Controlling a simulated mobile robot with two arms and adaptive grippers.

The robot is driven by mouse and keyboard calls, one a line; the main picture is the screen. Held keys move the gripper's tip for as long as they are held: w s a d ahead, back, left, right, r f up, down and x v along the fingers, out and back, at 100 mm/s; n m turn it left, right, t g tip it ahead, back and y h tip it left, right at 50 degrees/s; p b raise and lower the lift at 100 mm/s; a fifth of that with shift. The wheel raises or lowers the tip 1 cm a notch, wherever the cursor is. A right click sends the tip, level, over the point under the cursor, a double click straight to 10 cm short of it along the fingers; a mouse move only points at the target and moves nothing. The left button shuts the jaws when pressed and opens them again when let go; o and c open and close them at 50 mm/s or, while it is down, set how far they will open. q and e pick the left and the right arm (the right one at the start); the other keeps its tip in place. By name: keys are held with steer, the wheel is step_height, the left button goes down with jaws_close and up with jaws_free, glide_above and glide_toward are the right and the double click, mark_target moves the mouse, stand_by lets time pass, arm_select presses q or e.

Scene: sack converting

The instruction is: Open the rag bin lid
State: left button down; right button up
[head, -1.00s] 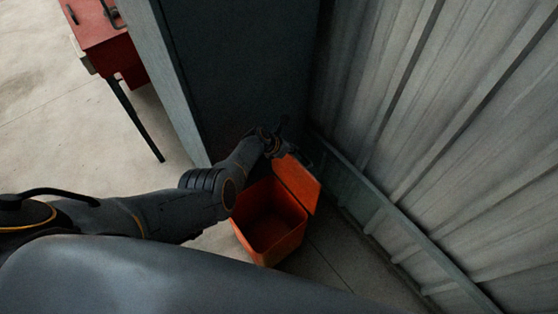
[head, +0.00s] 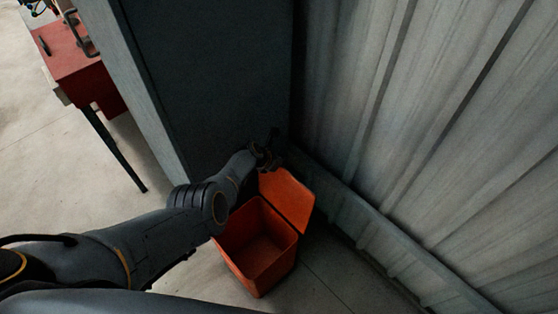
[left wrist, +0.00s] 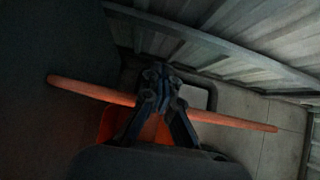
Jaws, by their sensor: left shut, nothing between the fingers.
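The orange rag bin (head: 262,272) stands on the floor in the corner, and its empty-looking inside shows in the head view. Its orange lid (head: 287,199) is swung up and back, standing open toward the wall. My left gripper (head: 274,143) is at the far upper side of the lid, past its top left corner. In the left wrist view the gripper (left wrist: 162,75) is shut and empty, and the lid (left wrist: 240,122) shows edge-on as a bar behind the fingers. I cannot tell whether the fingers touch the lid. My right gripper is not in view.
A corrugated metal wall (head: 430,130) with a low rail rises right of the bin. A dark cabinet-like panel (head: 205,80) stands behind it. A red table (head: 80,72) is at the upper left. Floor is free in front of the panel.

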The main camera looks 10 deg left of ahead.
arm_select(q)
steer(key=shift+s+a+f, duration=0.1)
steer(key=shift+s, duration=0.2)
